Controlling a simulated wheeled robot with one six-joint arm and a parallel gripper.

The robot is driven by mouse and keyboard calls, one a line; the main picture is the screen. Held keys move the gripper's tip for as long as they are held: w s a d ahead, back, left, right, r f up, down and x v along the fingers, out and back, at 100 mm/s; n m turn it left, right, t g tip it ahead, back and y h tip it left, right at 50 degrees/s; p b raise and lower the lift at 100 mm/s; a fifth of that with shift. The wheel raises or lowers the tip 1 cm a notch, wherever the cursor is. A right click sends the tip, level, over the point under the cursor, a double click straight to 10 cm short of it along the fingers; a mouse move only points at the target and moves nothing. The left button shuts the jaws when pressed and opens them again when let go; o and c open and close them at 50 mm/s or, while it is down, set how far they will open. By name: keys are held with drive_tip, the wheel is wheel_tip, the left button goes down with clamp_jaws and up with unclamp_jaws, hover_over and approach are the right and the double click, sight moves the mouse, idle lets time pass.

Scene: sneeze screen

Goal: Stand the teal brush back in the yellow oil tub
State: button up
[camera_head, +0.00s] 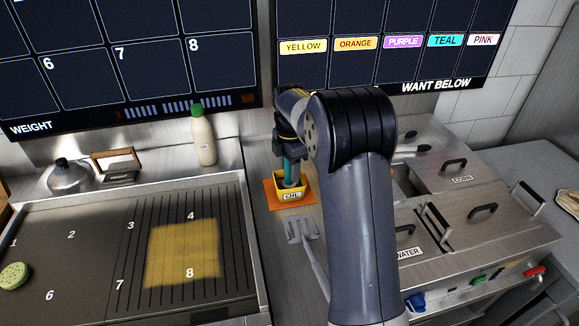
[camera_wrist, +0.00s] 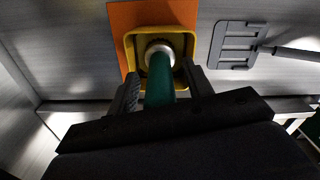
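The yellow oil tub (camera_head: 291,195) stands on an orange mat (camera_head: 271,196) between the griddle and the steel counter on the right. The teal brush (camera_head: 289,170) is upright with its lower end inside the tub. In the wrist view the brush's teal handle (camera_wrist: 160,80) runs down into the yellow tub (camera_wrist: 131,48), with its metal collar within the rim. My gripper (camera_head: 287,152) is above the tub at the handle's upper part. In the wrist view the gripper fingers (camera_wrist: 163,88) stand either side of the handle; whether they touch it is unclear. The brush tip is hidden.
A metal spatula (camera_head: 301,231) lies just in front of the tub; it also shows in the wrist view (camera_wrist: 238,45). The griddle (camera_head: 92,262) is at left with a yellow patch on it. A bottle (camera_head: 204,140) stands behind. Lidded bins (camera_head: 470,215) are at right.

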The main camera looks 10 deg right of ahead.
wheel_tip(320, 180, up, 11)
drive_tip(key=shift+f, duration=0.1)
idle(0.6)
wheel_tip(320, 180, down, 11)
drive_tip(key=shift+r, duration=0.4)
idle(0.3)
idle(0.4)
